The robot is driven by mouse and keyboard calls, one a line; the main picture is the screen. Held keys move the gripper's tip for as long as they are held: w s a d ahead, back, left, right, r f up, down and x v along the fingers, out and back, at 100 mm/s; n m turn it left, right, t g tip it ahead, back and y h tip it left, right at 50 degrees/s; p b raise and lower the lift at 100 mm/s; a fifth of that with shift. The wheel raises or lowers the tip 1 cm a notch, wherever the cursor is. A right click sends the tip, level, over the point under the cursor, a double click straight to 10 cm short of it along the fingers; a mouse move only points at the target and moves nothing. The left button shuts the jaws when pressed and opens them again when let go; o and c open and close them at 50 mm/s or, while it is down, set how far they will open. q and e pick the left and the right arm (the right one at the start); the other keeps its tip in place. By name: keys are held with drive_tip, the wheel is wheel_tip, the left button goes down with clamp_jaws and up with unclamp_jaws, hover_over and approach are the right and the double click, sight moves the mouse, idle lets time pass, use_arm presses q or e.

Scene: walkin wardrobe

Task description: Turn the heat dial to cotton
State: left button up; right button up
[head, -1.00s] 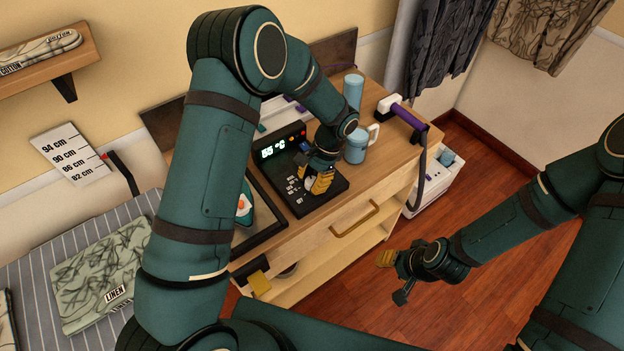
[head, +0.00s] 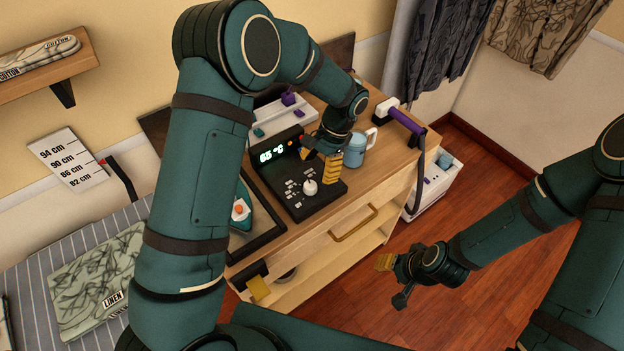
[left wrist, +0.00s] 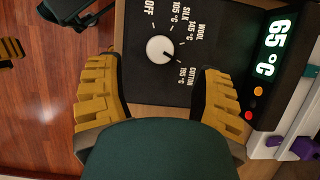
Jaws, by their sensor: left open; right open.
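The heat dial's knob (head: 310,187) is white and round, on a black control panel (head: 294,208) on the wooden cabinet. In the left wrist view the knob (left wrist: 160,48) sits among OFF, silk, wool and cotton labels. A small dark mark shows on its lower right side, toward the wool and cotton labels; the exact setting is hard to tell. The display (head: 279,151) reads 65 °C. My right gripper (head: 393,280) is open and empty over the floor.
A blue mug (head: 355,150) and a purple-handled tool (head: 404,118) stand to the right of the panel. A black-framed tray (head: 262,238) lies to its left. Folded linen (head: 100,283) lies on the striped board at left.

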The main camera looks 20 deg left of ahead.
use_arm(q)
drive_tip(key=shift+v, duration=2.8)
